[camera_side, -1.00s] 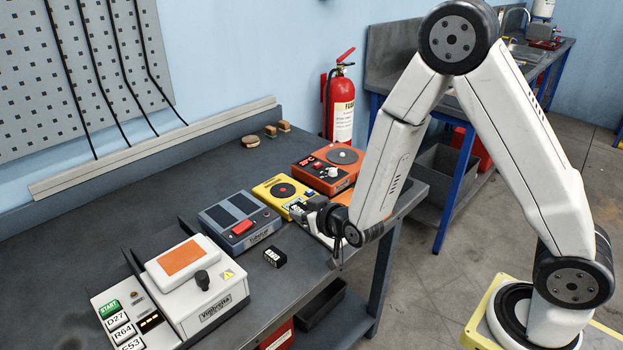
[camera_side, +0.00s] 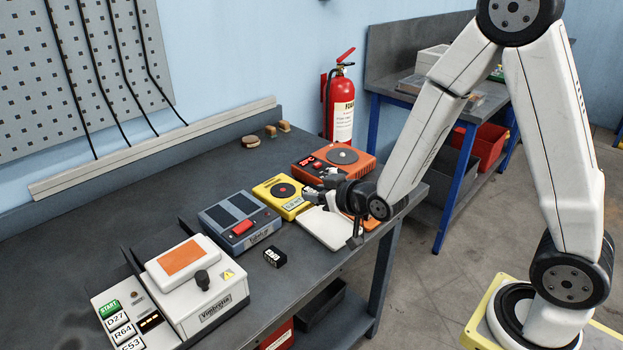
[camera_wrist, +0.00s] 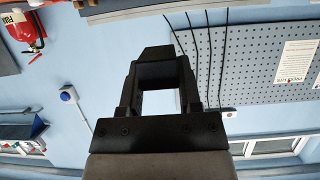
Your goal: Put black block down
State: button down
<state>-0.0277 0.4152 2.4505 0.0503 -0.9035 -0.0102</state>
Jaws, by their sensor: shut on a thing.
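A small black block with white markings (camera_side: 274,257) rests on the dark bench in front of the blue-grey device, apart from my gripper. My gripper (camera_side: 312,194) is above the bench, up and right of that block, near the yellow device. In the wrist view my gripper (camera_wrist: 158,75) points at the wall, and a dark block-like piece (camera_wrist: 157,53) bridges its fingertips. The jaws are shut on this dark piece. Its labels and exact shape cannot be made out.
The blue-grey device (camera_side: 240,220), yellow device (camera_side: 281,196) and orange device (camera_side: 350,160) stand in a row. A white flat plate (camera_side: 322,230) lies below my gripper. A white machine (camera_side: 195,285) is at front left. The rear left bench is clear.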

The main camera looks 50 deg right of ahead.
jog(key=shift+s+d+r, duration=0.25)
jog(key=shift+s+r, duration=0.05)
jog(key=shift+r, duration=0.2)
jog(key=shift+f, duration=0.1)
jog(key=shift+w+a+f, duration=0.45)
jog(key=shift+f, duration=0.2)
jog(key=shift+m+h, duration=0.5)
jog(key=shift+h, duration=0.1)
jog(key=f, duration=0.1)
jog(key=w+a+f, duration=0.1)
jog(key=a+f, duration=0.1)
jog(key=f, duration=0.1)
jog(key=shift+w+a, duration=0.1)
jog(key=shift+w, duration=0.1)
jog(key=shift+f, duration=0.1)
jog(key=shift+f, duration=2.85)
